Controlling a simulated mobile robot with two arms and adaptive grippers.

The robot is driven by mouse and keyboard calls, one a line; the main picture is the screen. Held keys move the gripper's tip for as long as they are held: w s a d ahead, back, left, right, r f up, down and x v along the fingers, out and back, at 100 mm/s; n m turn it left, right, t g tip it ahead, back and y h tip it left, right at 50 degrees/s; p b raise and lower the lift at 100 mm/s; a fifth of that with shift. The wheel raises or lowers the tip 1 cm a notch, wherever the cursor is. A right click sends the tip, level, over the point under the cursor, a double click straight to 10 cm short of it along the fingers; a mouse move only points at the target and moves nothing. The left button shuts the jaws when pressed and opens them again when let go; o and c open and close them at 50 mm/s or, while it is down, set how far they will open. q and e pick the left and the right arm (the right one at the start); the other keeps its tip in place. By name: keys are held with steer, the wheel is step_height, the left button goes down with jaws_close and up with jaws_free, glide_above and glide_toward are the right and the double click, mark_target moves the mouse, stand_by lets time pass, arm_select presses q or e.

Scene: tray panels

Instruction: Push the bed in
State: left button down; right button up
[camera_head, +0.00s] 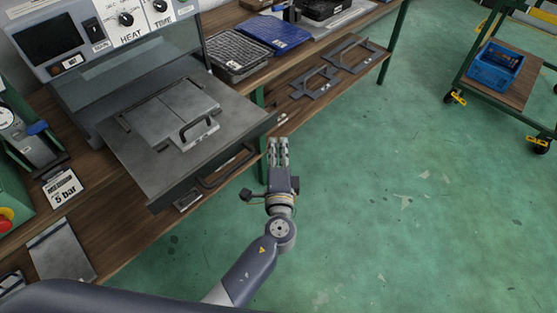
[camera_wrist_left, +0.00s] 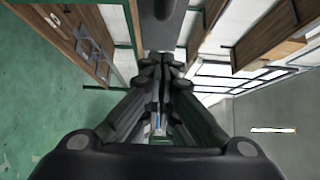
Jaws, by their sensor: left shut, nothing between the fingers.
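The bed (camera_head: 140,165) is a flat grey metal plate that sticks out of the front of the heating machine (camera_head: 120,45). A grey panel with a black handle (camera_head: 197,127) lies on it. A dark pull handle (camera_head: 228,167) is on the bed's front side. My left gripper (camera_head: 278,141) is shut and empty, just off the bed's front right corner. I cannot tell whether it touches the bed. In the left wrist view its fingers (camera_wrist_left: 160,62) are together, with a dark bar right at their tips. My right gripper is not in view.
The machine stands on a wooden bench (camera_head: 130,240). Black and blue trays (camera_head: 273,34) lie farther along the bench, with metal frames (camera_head: 330,75) on a lower shelf. A cart with a blue crate (camera_head: 495,66) stands at the upper right. The green floor (camera_head: 400,200) is clear.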

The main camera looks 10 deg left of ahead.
mark_target(267, 125)
arm_select(q)
steer(key=shift+w+a+p, duration=0.2)
steer(key=shift+w+a, duration=0.35)
steer(key=shift+a, duration=0.25)
steer(key=shift+w+a+p, duration=0.2)
steer(key=shift+w+a, duration=0.3)
steer(key=shift+a, duration=0.25)
